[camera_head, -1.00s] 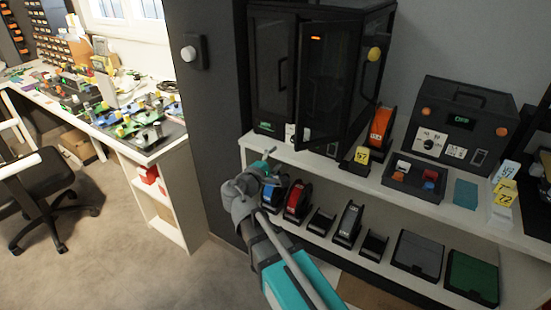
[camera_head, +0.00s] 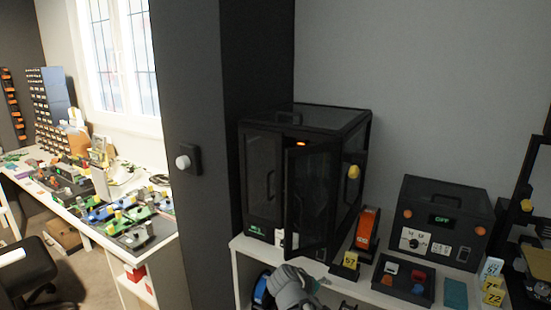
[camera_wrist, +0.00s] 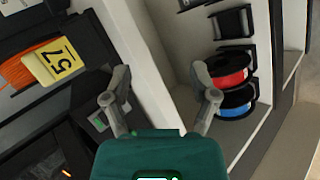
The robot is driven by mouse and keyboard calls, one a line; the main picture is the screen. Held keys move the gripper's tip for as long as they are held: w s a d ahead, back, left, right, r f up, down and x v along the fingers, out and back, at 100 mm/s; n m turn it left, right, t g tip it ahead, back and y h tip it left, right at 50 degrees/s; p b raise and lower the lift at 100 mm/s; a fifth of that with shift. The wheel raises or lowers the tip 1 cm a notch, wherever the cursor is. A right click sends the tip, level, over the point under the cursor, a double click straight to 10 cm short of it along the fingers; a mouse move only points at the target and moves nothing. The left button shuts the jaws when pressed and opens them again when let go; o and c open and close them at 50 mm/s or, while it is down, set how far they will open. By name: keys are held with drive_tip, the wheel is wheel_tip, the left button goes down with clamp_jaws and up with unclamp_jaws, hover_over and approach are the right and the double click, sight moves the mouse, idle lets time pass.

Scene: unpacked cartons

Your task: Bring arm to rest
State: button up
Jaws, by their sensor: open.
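My gripper (camera_wrist: 161,100) shows in the wrist view with its two grey fingers spread apart and nothing between them. Beyond the fingers is the white shelf unit (camera_wrist: 150,45). In the head view part of my grey arm (camera_head: 292,287) shows at the bottom edge, in front of the shelf; the fingertips cannot be made out there.
A black cabinet (camera_head: 262,185) stands on the shelf top with one door (camera_head: 305,200) ajar. Beside it are an orange spool holder (camera_head: 366,230), a tray (camera_head: 388,284) and a dark control box (camera_head: 440,195). Red (camera_wrist: 230,70) and blue (camera_wrist: 236,103) spools sit lower. A cluttered bench (camera_head: 165,238) is left.

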drive_tip(key=s+d+r+m+g+y+p, duration=0.2)
drive_tip(key=s+m+g+y+p, duration=0.3)
drive_tip(key=s, duration=0.5)
drive_tip(key=d+m+y+p, duration=0.1)
drive_tip(key=y+p, duration=0.1)
drive_tip(key=y, duration=0.1)
drive_tip(key=shift+d+g, duration=0.3)
drive_tip(key=shift+g, duration=0.1)
idle(1.4)
